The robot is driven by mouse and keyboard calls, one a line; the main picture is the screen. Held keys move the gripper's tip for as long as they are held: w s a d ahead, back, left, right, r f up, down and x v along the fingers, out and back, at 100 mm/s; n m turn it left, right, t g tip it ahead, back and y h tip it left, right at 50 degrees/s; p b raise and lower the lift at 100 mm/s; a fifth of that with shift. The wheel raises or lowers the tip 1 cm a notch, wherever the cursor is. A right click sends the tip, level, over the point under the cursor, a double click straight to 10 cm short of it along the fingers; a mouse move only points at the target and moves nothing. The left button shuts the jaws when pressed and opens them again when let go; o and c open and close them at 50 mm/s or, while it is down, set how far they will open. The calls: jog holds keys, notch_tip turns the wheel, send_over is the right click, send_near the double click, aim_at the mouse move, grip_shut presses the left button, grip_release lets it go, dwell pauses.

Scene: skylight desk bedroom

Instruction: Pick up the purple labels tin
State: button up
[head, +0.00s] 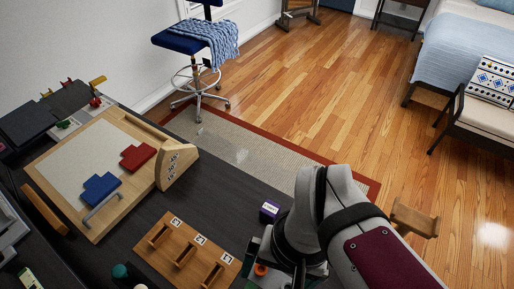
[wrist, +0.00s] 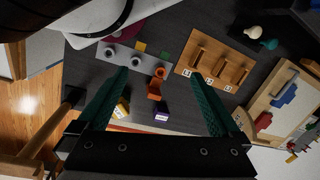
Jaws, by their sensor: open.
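The purple labels tin (head: 269,211) stands on the dark desk near its far edge, just beyond my arm in the head view. In the wrist view the tin (wrist: 162,112) shows its purple side and a pale label, small and low between my two fingers. My gripper (wrist: 158,75) is open, with its green fingers wide apart and nothing held. The tin lies apart from both fingers. In the head view my wrist hides most of the gripper and the desk behind it.
An orange object (wrist: 155,90) and a yellow item (wrist: 123,107) are close to the tin. A grey plate with round holes (wrist: 120,56) lies beyond.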

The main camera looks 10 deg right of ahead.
jog(key=n, duration=0.1)
jog(key=n+t+h, duration=0.5)
jog(key=n+h, duration=0.9)
jog(key=n, duration=1.3)
send_near(277, 205)
jog(key=shift+t, duration=0.3)
jog(key=x, duration=0.3)
jog(key=f+x, duration=0.1)
jog(key=x, duration=0.7)
jog(key=shift+a+f, duration=0.15)
jog(key=shift+f, duration=0.1)
jog(key=c, duration=1.3)
jog(key=shift+c, duration=0.2)
jog(key=shift+r, duration=0.1)
